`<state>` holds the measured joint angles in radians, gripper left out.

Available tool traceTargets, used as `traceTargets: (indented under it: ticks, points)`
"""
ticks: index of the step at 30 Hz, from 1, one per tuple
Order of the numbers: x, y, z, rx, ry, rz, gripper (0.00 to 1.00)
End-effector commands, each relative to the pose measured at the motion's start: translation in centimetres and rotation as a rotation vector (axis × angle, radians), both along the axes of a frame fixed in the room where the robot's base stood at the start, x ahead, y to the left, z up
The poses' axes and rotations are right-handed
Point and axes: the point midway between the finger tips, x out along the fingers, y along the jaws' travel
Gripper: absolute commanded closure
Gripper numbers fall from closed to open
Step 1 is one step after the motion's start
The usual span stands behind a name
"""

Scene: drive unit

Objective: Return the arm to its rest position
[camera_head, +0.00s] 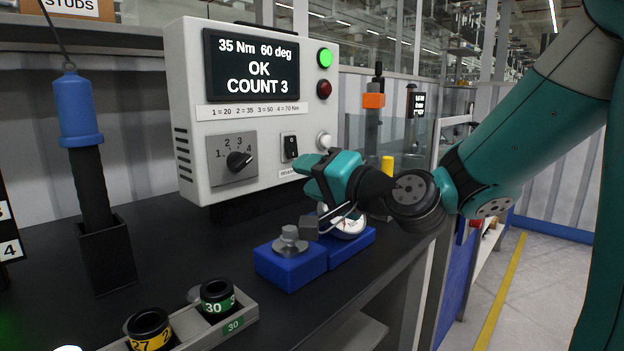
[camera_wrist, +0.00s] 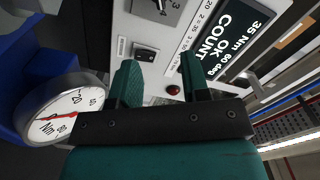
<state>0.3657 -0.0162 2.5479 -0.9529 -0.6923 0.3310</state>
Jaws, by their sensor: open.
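My arm reaches in from the right in the head view. My gripper (camera_head: 312,178) is level in front of the lower right of the white control box (camera_head: 185,75), near its black rocker switch (camera_head: 290,147). In the wrist view the two green fingers of my gripper (camera_wrist: 160,83) are apart, with nothing between them. The rocker switch (camera_wrist: 145,53) and a red button (camera_wrist: 173,90) show beyond the fingertips. Whether a finger touches the box cannot be told. The box's screen (camera_head: 250,65) reads "35 Nm 60 deg OK COUNT 3", and its green lamp (camera_head: 325,58) is lit.
Below my gripper are a blue block (camera_head: 290,268) with a metal fitting and a round Nm gauge (camera_wrist: 52,112). A blue-handled tool (camera_head: 80,110) stands in a holder at left. A socket tray (camera_head: 245,318) is at front. The floor aisle (camera_head: 545,280) at right is clear.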

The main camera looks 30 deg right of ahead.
Motion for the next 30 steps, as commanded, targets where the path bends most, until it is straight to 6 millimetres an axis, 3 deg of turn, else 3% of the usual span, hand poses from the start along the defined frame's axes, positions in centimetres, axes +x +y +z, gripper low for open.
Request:
traceTargets:
  ticks: [8, 11, 14, 18, 21, 25, 30]
  points:
    - [0.0, 0.2, -0.1, -0.004, 0.003, 0.006, 0.57]
    - [-0.5, 1.7, -0.7, -0.049, 0.034, 0.063, 0.57]
    - [-2.0, 5.1, -2.3, -0.165, 0.108, 0.198, 0.57]
    - [-6.6, 10.5, -5.9, -0.423, 0.260, 0.481, 0.57]
    - [-11.0, 12.6, -8.5, -0.625, 0.373, 0.685, 0.57]
    - [-15.6, 13.1, -10.7, -0.822, 0.489, 0.880, 0.57]
    - [-20.5, 12.2, -12.1, -1.017, 0.609, 1.074, 0.57]
